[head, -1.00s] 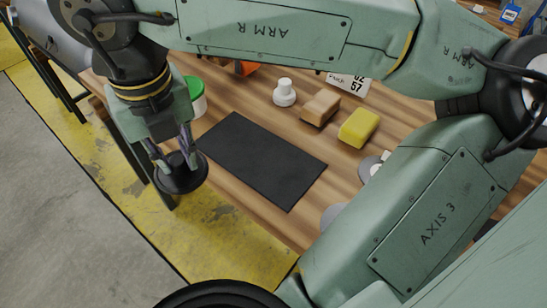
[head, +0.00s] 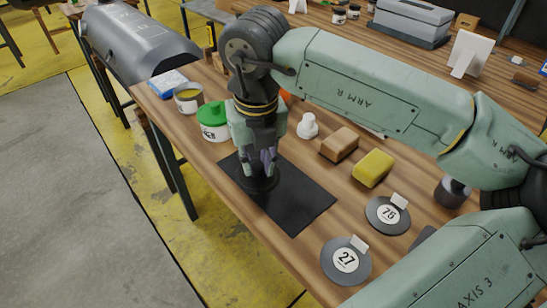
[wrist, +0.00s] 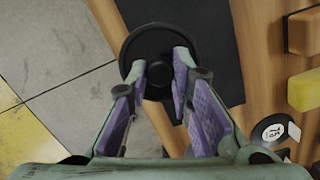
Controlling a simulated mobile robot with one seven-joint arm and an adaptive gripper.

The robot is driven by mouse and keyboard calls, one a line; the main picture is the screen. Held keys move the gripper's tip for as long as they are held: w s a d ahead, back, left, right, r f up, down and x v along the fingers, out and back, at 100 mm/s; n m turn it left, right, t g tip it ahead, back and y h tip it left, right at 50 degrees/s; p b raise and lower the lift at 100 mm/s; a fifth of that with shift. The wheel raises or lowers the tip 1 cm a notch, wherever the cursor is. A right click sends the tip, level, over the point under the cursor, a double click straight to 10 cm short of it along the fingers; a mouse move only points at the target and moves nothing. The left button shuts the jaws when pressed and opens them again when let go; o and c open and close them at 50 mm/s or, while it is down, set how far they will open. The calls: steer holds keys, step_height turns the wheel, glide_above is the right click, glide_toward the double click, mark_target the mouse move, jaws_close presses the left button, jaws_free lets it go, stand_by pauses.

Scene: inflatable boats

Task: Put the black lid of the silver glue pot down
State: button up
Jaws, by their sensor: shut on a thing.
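My gripper (head: 262,160) points down and is shut on the knob of the round black lid (head: 259,184). The lid is roughly level over the near-left part of the black mat (head: 300,208); I cannot tell whether it touches. In the wrist view the fingers (wrist: 166,75) pinch the knob, and the lid (wrist: 133,47) overlaps the mat (wrist: 215,55) and the table's edge. An open silver pot (head: 188,104) with yellowish contents stands at the table's left end.
A green-lidded pot (head: 213,126) stands just left of my gripper. A white bottle (head: 307,126), brown block (head: 339,144) and yellow sponge (head: 373,168) lie beyond the mat. The mat's right part is bare.

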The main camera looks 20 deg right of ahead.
mark_target(276, 170)
steer(key=d, duration=0.1)
steer(key=w+d, duration=0.1)
steer(key=shift+d+f, duration=0.1)
steer(key=shift+d, duration=0.25)
steer(key=f+p, duration=0.1)
steer(key=d+f+p, duration=0.1)
steer(key=shift+w+f, duration=0.1)
steer(key=shift+f, duration=0.75)
steer(key=shift+f+b, duration=0.2)
steer(key=shift+b, duration=0.1)
steer(key=o, duration=0.9)
steer(key=shift+r, duration=0.15)
steer(key=shift+r+p, duration=0.25)
steer(key=shift+p, duration=0.2)
steer(key=shift+r+b, duration=0.3)
steer(key=shift+r, duration=0.05)
steer(key=r, duration=0.3)
steer(key=s+r+b, duration=0.1)
steer(key=r, duration=0.7)
steer(key=shift+s, duration=0.2)
